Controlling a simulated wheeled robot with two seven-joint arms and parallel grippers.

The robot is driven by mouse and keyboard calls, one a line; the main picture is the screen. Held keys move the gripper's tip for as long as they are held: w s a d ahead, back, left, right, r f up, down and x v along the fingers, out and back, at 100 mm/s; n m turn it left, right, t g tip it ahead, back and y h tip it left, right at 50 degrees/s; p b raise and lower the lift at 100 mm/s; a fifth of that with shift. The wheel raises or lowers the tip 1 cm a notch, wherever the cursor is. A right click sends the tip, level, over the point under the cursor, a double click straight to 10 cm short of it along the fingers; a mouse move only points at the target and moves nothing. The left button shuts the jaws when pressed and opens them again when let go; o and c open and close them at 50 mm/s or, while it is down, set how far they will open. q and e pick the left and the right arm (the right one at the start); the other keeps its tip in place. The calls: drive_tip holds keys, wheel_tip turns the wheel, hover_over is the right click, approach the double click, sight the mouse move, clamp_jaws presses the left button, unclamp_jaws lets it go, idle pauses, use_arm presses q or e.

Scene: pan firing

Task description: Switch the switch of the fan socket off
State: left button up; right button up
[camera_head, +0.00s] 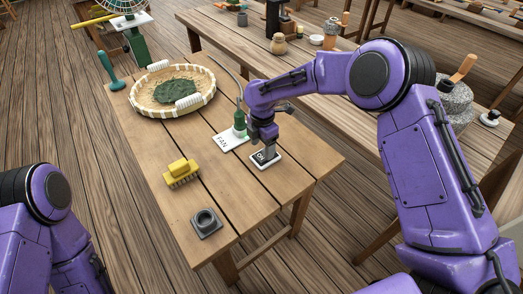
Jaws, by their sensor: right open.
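The fan socket's switch (259,157) is a small dark panel on a white plate, with light lettering that seems to read ON, lying on the wooden table (150,185). A white label reading FAN (225,142) lies just left of it, with a green plug-like piece (240,124) standing at its edge. My right gripper (268,151) points down right over the switch plate and hides part of it; I cannot tell whether it touches. Its jaws are open with nothing seen between them. My left arm shows at the lower left, but its gripper is out of view.
A green-handled tool (117,84) stands at the left edge. A second table runs behind.

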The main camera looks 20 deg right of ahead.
sight(262, 156)
wheel_tip(262, 156, down, 3)
drive_tip(key=shift+w+f, duration=0.1)
drive_tip(key=shift+f, duration=0.1)
drive_tip(key=shift+c, duration=0.3)
